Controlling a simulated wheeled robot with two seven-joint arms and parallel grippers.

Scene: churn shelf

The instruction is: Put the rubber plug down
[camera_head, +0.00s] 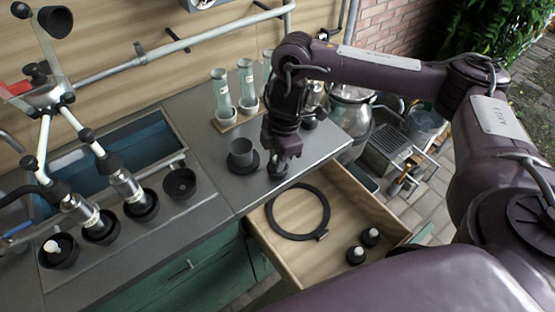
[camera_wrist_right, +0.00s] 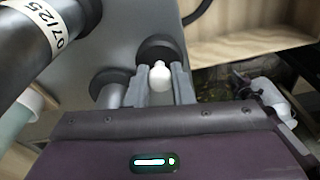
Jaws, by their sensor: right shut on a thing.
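My right gripper (camera_head: 282,160) points down over the front edge of the grey counter (camera_head: 215,180), just right of a grey cup. It is shut on the rubber plug (camera_head: 277,174), a black piece with a white knob. In the right wrist view, the white knob (camera_wrist_right: 160,75) sits between the two grey fingers (camera_wrist_right: 160,88), with the round black part (camera_wrist_right: 156,49) beyond it. The plug is at or just above the counter; I cannot tell if it touches. My left gripper is not in view.
The grey cup (camera_head: 241,153) stands on a black disc close to the gripper. The open drawer (camera_head: 325,256) below holds a black ring (camera_head: 299,234) and two black plugs with white knobs (camera_head: 356,254). Glass tubes (camera_head: 221,90) stand behind. Milking cups (camera_head: 138,202) and a sink (camera_head: 125,150) lie left.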

